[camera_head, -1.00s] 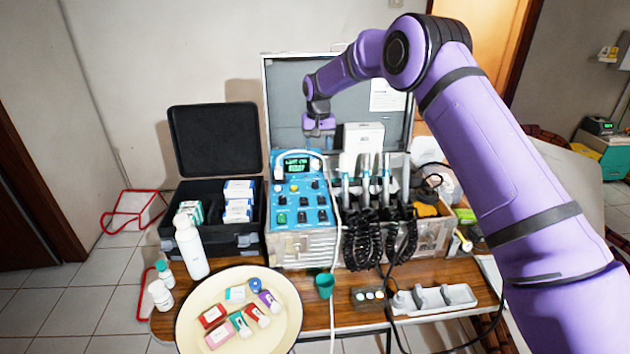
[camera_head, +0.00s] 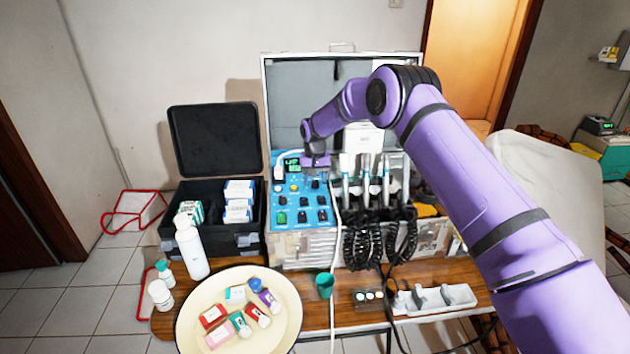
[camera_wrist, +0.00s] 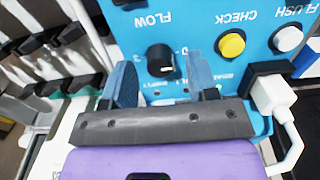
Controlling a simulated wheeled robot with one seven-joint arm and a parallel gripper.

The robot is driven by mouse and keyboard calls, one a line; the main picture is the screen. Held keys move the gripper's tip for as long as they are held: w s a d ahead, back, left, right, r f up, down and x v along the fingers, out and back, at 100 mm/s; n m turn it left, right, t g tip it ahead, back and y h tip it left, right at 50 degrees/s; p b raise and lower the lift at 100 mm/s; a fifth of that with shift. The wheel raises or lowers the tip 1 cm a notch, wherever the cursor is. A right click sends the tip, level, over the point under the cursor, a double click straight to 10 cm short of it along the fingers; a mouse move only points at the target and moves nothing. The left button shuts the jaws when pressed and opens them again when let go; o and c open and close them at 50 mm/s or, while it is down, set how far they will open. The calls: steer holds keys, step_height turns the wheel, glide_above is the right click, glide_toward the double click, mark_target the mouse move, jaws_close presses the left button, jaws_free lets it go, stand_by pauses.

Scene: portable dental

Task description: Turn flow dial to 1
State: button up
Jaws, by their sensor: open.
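In the wrist view, the panel appears upside down. The black flow dial (camera_wrist: 160,58) is there, under the inverted word FLOW, with a pale mark on its face. My gripper (camera_wrist: 162,68) is open, with one blue-grey finger on each side of the dial and a gap visible on both sides. I cannot tell how far the fingertips are from the panel face. In the head view my gripper (camera_head: 316,164) is in front of the panel's upper right, beside the green display (camera_head: 291,164).
In the wrist view, a yellow CHECK button (camera_wrist: 231,45) and a white FLUSH button (camera_wrist: 287,38) lie right of the dial. Handpieces with coiled black cords (camera_head: 362,235) stand right of the panel. A white hose (camera_head: 336,235) hangs in front. A cream tray (camera_head: 190,318) holds small boxes.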

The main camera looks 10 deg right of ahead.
steer(key=shift+f, duration=0.25)
steer(key=c, duration=0.9)
steer(key=shift+m, duration=0.4)
steer(key=m, duration=1)
steer(key=shift+m+y, duration=0.3)
steer(key=shift+m, duration=0.1)
